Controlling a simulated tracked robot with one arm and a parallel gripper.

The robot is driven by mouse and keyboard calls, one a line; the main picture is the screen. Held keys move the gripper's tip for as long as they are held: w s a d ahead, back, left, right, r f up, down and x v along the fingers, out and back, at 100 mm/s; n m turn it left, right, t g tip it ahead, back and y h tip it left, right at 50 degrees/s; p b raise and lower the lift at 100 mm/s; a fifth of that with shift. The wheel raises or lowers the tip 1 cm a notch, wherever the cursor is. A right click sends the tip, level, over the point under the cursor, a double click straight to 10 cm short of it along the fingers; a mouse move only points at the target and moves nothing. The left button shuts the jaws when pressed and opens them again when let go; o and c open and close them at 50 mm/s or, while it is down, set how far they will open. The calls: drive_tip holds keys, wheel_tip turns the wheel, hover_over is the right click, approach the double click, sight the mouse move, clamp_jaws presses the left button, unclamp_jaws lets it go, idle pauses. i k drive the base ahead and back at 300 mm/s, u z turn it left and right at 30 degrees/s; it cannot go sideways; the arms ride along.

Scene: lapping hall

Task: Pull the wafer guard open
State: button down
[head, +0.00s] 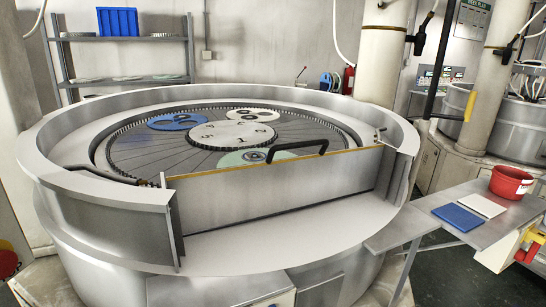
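The wafer guard (275,190) is a flat metal panel with a yellow top edge. It stands upright across the gap in the front rim of the round lapping machine (90,215). A black bar handle (297,149) sits on its top edge, right of the middle. Behind the guard lies the lapping plate with a toothed ring, a numbered white centre disc (232,134), and blue, white and pale green carriers. The guard hides part of the green carrier. My gripper is not in view.
A side table (445,240) at the right holds a red tub (511,182), a blue pad (459,217) and a white pad (483,205). A column (383,60) stands behind the machine. A shelf (125,78) is at the back left.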

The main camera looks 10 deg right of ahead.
sight(209, 200)
drive_tip(key=k, duration=0.45)
drive_tip(key=z, duration=0.65)
drive_tip(key=i, duration=1.65)
drive_tip(key=u, duration=0.55)
